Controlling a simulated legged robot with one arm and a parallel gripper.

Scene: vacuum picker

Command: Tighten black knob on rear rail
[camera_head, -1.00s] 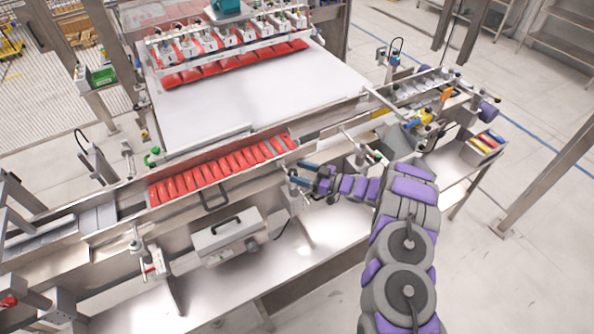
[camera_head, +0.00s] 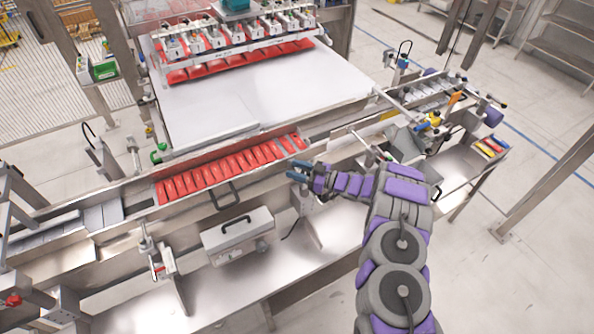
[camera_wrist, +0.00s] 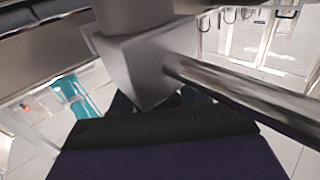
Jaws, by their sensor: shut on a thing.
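My gripper (camera_head: 297,171) has blue fingers and is at the front rail, just right of the red-pouch tray, by a metal bracket. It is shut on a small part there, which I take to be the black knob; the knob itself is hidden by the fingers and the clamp. In the wrist view, a grey metal clamp block (camera_wrist: 140,68) with a shiny round rod (camera_wrist: 240,92) running right fills the middle, just in front of my gripper's dark edge. Only dark bits show below the block, so the grip on the knob cannot be seen directly.
The tray of red pouches (camera_head: 230,168) lies left of my gripper. A grey box with a handle (camera_head: 238,234) is below the rail. The white plate (camera_head: 260,85) behind is clear.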

